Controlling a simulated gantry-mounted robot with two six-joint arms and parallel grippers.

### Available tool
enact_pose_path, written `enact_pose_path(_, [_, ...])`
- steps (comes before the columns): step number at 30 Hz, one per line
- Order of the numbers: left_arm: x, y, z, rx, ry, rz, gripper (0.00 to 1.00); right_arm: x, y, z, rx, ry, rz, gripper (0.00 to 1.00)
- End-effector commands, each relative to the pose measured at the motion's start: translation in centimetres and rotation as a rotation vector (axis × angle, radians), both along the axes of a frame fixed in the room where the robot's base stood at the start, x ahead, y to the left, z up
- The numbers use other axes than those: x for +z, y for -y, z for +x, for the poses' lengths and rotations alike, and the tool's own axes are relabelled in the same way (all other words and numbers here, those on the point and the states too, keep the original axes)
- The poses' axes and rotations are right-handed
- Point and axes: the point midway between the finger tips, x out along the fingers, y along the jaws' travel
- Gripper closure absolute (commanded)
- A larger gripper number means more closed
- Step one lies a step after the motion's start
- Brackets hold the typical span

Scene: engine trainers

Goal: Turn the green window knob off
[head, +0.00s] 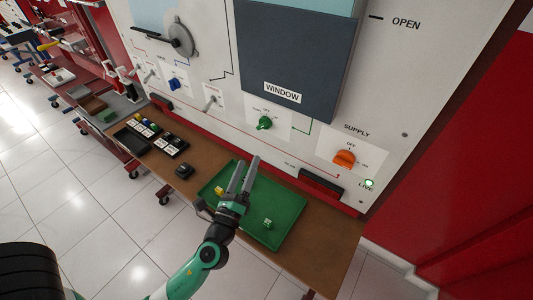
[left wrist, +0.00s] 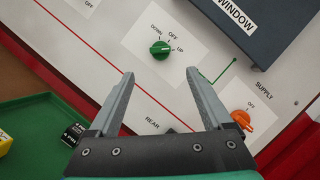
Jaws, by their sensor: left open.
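The green window knob (head: 264,123) is on the white panel below the dark WINDOW board (head: 298,50). In the left wrist view the knob (left wrist: 160,50) sits among the labels DOWN, OFF and UP, and its pale mark seems to point toward UP. My left gripper (head: 247,160) is open and empty over the green tray, below the knob and apart from it. In the left wrist view its two fingers (left wrist: 161,73) stand apart, with the knob showing beyond and between their tips. My right gripper is not in view.
An orange supply knob (head: 344,158) is to the right, near a lit green LIVE lamp (head: 369,183). A green tray (head: 285,232) with small blocks lies on the brown bench below the panel. A dark block (head: 321,183) sits at the panel's lower edge.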

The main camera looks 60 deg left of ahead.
Motion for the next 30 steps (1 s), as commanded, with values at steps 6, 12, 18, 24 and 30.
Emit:
enact_pose_path(6, [0.1,-0.3,0.2,0.004,0.004,0.0,0.17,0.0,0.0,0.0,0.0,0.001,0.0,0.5])
enact_pose_path(12, [1.2,-2.3,2.1,0.006,0.007,0.0,0.17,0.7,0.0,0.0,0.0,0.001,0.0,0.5])
enact_pose_path(18, [2.3,-5.4,5.4,0.004,0.008,-0.001,0.17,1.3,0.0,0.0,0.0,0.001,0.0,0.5])
enact_pose_path(24, [3.0,-7.5,7.5,0.003,0.007,-0.001,0.17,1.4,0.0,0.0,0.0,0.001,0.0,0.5])
enact_pose_path(30, [3.2,-8.0,8.1,0.002,0.006,-0.001,0.17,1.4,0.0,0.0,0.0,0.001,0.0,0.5])
